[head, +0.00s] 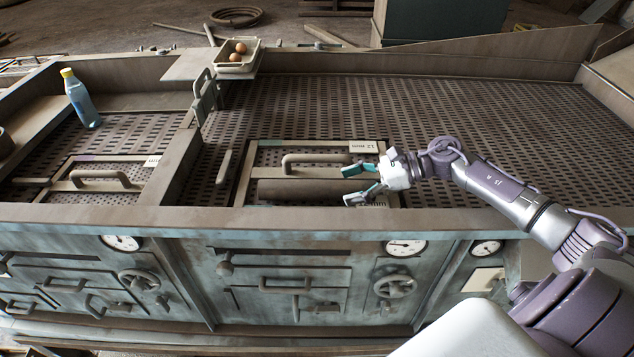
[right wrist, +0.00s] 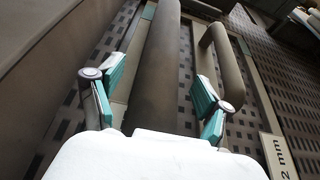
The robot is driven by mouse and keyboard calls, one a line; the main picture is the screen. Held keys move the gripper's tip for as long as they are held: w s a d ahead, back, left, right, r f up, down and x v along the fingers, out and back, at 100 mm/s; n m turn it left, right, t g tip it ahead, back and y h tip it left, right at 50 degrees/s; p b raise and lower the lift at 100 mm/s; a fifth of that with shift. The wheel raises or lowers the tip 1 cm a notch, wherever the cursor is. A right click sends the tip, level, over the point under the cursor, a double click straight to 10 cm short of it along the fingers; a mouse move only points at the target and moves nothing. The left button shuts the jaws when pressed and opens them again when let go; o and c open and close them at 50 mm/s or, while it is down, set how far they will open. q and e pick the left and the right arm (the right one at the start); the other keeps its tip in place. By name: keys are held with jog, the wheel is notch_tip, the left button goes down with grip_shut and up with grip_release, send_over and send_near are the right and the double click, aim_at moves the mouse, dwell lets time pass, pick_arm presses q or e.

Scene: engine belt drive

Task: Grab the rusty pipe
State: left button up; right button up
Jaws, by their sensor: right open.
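The rusty pipe (head: 300,190) is a thick brown cylinder lying lengthwise inside a framed panel on the perforated deck, in front of a bar handle (head: 318,160). My right gripper (head: 353,185) is at the pipe's right end, with its teal fingers spread. In the right wrist view the pipe (right wrist: 157,65) runs away between the two open fingers (right wrist: 160,88), and the handle (right wrist: 225,62) is to the right of it. Whether a finger touches the pipe cannot be told. The pipe's near end is hidden by the white gripper body. My left gripper is not in view.
A blue bottle with a yellow cap (head: 80,98) stands at the left. A tray (head: 238,56) with brown eggs sits at the back. A raised divider (head: 178,160) separates the decks. The right deck (head: 480,115) behind my arm is clear.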

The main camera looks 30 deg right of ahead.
jog(key=shift+w+a+f, duration=0.15)
jog(key=shift+a, duration=0.05)
grip_shut()
dwell(0.5)
jog(key=shift+w, duration=0.1)
